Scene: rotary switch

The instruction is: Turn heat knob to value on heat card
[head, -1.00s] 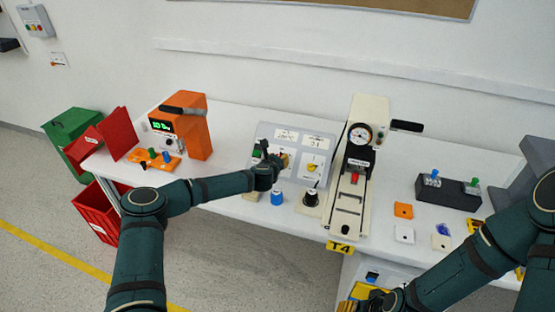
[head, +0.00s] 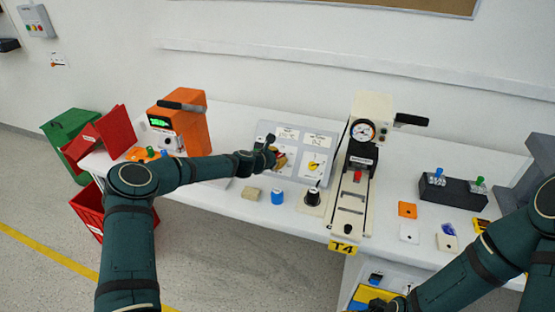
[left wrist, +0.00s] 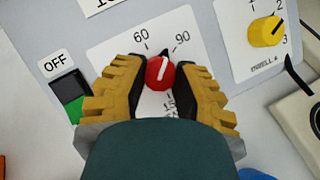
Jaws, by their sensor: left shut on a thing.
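The red heat knob (left wrist: 159,73) sits on a white dial plate (left wrist: 110,53) of the grey panel. Its white line points up and slightly right, between the 60 and 90 marks. My left gripper (left wrist: 160,70) is shut on the knob, one finger at each side; it also shows at the panel in the head view (head: 278,158). A white card (head: 288,134) sits above the dial on the panel, its text too small to read.
A yellow knob (left wrist: 266,31) is right of the red one, and a green switch (left wrist: 72,98) marked OFF is left. A blue knob (head: 277,197), a black knob (head: 313,197) and a beige block (head: 251,193) stand before the panel. A lever press (head: 352,180) stands right.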

